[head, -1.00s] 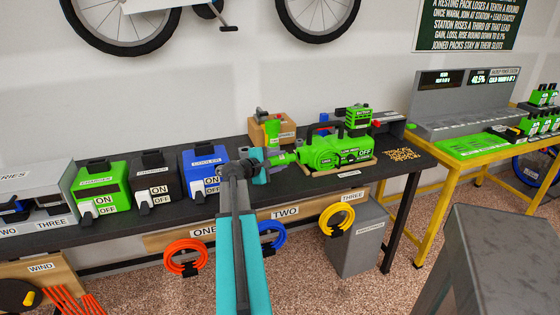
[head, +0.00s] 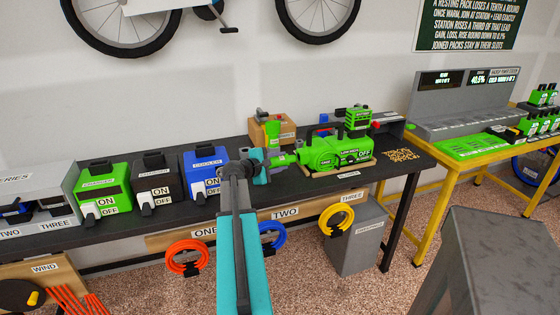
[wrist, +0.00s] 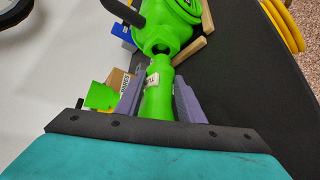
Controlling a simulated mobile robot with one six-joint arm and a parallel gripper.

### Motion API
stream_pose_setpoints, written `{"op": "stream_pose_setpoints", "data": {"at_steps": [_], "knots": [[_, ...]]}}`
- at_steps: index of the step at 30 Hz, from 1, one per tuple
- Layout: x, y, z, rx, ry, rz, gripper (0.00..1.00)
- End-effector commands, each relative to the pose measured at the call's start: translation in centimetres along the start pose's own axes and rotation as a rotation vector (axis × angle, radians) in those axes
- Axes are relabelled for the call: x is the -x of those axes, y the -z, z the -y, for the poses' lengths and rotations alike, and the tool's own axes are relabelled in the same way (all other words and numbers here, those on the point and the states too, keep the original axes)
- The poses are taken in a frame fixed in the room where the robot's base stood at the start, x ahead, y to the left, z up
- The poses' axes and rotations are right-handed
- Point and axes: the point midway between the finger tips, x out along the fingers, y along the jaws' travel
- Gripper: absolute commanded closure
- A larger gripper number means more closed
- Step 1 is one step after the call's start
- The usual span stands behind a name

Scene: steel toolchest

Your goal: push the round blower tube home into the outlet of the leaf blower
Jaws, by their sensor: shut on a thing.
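The green leaf blower (head: 325,154) lies on the dark bench on a wooden cradle. Its outlet (wrist: 161,47) shows as a dark round opening in the wrist view. My gripper (wrist: 158,92) has its two grey-purple fingers shut on the green round blower tube (wrist: 158,100), one on each side. The tube is lined up with the outlet, its narrower front end right at the opening. Part of the dark opening still shows; I cannot tell how deep the end sits. In the head view my gripper (head: 261,165) is left of the blower, with the tube (head: 283,160) between them.
A wooden box (head: 272,131) with a green item stands behind the gripper. Coiled hoses, including a yellow one (head: 342,220), hang at the bench's front.

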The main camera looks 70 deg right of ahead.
Motion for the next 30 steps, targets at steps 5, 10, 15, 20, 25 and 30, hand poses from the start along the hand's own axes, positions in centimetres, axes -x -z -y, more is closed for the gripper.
{"op": "stream_pose_setpoints", "data": {"at_steps": [5, 10, 15, 20, 25, 30], "knots": [[0.03, -0.09, -0.11, 0.01, 0.005, 0.0, 1.0], [0.05, -0.13, -0.12, 0.018, 0.009, -0.001, 1.0], [0.07, -0.16, -0.12, 0.027, 0.014, -0.002, 1.0], [0.07, -0.18, -0.11, 0.035, 0.018, -0.002, 1.0], [0.09, -0.2, -0.11, 0.045, 0.023, -0.003, 1.0], [0.1, -0.22, -0.11, 0.053, 0.028, -0.003, 1.0]]}}
